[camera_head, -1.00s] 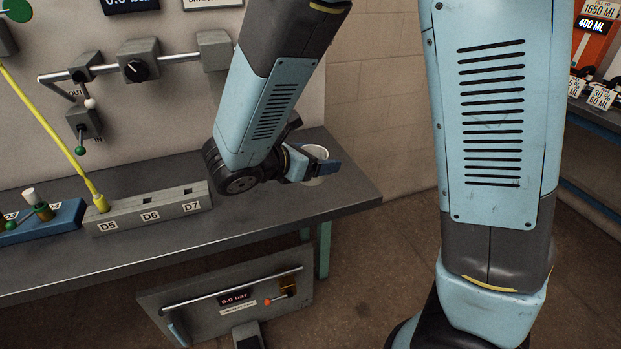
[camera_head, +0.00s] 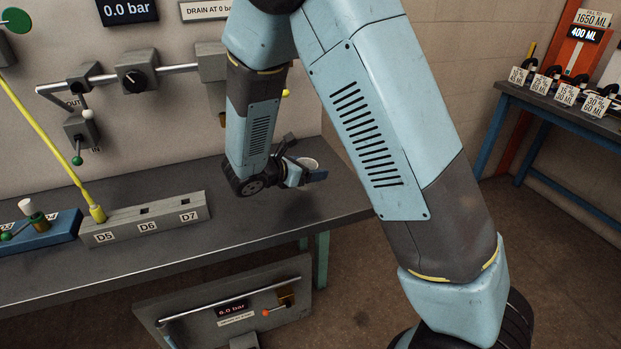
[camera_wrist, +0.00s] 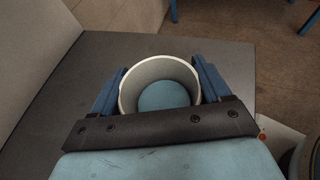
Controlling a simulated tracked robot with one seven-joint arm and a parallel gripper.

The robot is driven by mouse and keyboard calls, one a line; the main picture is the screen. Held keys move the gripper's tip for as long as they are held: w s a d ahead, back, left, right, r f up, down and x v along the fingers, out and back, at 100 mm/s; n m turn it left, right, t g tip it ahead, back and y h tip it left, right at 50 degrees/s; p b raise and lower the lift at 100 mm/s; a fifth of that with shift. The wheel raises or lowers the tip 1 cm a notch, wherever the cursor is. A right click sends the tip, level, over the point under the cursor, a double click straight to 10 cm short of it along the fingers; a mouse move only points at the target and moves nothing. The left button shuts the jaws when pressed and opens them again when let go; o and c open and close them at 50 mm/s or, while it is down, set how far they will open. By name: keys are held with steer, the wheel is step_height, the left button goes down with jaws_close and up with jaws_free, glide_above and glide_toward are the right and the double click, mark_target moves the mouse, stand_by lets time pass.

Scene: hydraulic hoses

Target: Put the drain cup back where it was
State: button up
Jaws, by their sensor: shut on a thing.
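The drain cup (camera_wrist: 160,68) is a white, round, open-topped cup with a bluish inside bottom. In the wrist view it sits upright between the two blue fingers of my gripper (camera_wrist: 158,88), which is shut on it. In the head view the cup (camera_head: 309,163) shows only its upper part behind my gripper (camera_head: 304,175), over the right end of the grey bench (camera_head: 300,215). I cannot tell whether the cup's base touches the bench top.
A grey block with sockets D5, D6 and D7 (camera_head: 150,222) stands left on the bench, with a yellow hose (camera_head: 50,135) in D5. A wall panel carries a pipe and valve (camera_head: 132,78) and a 0.0 bar display (camera_head: 128,11). Bench top around the cup looks clear.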

steer(key=shift+w+f, duration=0.2)
steer(key=shift+f, duration=1.6)
steer(key=o, duration=1.1)
steer(key=shift+f, duration=0.1)
